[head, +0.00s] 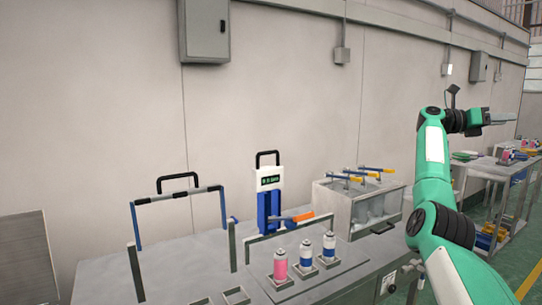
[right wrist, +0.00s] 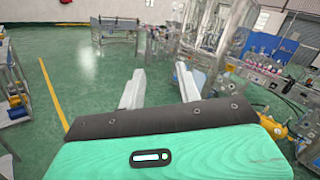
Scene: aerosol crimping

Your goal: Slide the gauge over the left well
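The thing that looks like the gauge (head: 269,183) is a white upright unit with a small dark display, a black top handle and blue lower parts, standing at the back of the grey bench. In front of it three cans stand in square holders: a pink can (head: 280,266) at left and two white-and-blue cans (head: 306,254). I cannot tell which holder is the left well. My right gripper (head: 502,118) is raised at the far right, away from the bench. In the right wrist view its fingers (right wrist: 160,72) are apart with nothing between them. My left gripper is not in view.
A blue-and-black frame (head: 178,208) stands on the left of the bench (head: 185,262), and a low grey bar frame stands behind the cans. A box with several orange-tipped levers (head: 360,205) is at the right. Empty square holders (head: 235,296) lie at the front.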

